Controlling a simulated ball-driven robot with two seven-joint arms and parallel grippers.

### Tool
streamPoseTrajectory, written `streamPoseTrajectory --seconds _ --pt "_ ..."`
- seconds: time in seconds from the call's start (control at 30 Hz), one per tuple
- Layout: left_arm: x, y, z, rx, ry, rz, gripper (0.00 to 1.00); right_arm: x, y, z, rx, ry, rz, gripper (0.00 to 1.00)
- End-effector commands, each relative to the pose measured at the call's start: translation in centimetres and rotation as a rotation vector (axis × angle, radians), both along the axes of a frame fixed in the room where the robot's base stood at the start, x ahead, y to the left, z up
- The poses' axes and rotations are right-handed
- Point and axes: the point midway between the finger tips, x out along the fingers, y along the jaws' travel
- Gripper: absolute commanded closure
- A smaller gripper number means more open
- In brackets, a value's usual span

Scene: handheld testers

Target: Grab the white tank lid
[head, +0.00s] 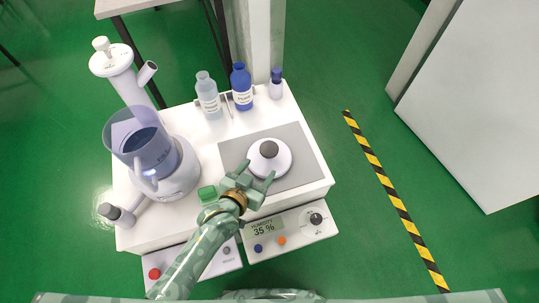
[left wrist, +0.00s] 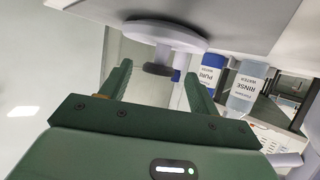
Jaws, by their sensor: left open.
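The white tank lid (head: 283,164), a round disc with a dark knob (head: 269,149) on top, lies on the grey mat (head: 301,139) on the white bench. In the left wrist view the lid (left wrist: 165,35) appears upside down, with its dark knob (left wrist: 158,69) seen between my finger ends. My left gripper (head: 259,172) is open and empty at the near side of the lid, fingers pointing toward the knob. In the left wrist view its two green fingers (left wrist: 155,76) are spread apart. Whether they touch the lid cannot be told. My right gripper is not in view.
A white tester with a clear bluish tank (head: 144,140) stands at the left. A rinse water bottle (head: 209,98), a blue pure water bottle (head: 242,90) and a small blue-capped vial (head: 276,84) stand at the back. A humidity meter (head: 290,234) sits in front.

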Motion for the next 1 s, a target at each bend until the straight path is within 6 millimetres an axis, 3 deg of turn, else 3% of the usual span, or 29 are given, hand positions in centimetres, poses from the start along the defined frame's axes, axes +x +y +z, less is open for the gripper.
streamPoseTrajectory --seconds 0.47,0.73,0.77,0.9,0.97,1.0 --pt "5.1 -2.2 -2.3 0.0 0.004 0.001 0.39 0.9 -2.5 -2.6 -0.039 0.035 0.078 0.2" --pt "5.6 -2.4 -1.9 0.002 0.0 0.001 0.39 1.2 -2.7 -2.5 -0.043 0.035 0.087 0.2" --pt "5.6 -2.4 -1.9 0.002 0.0 0.001 0.41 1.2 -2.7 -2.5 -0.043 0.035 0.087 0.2" --pt "5.6 -2.4 -2.0 0.002 0.0 0.001 0.8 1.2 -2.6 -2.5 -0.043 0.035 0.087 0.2" --pt "5.6 -2.4 -2.0 0.002 0.0 0.001 0.97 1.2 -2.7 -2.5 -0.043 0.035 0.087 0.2" --pt "5.6 -2.4 -2.0 0.002 0.0 0.001 1.0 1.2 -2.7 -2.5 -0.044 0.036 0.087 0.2"
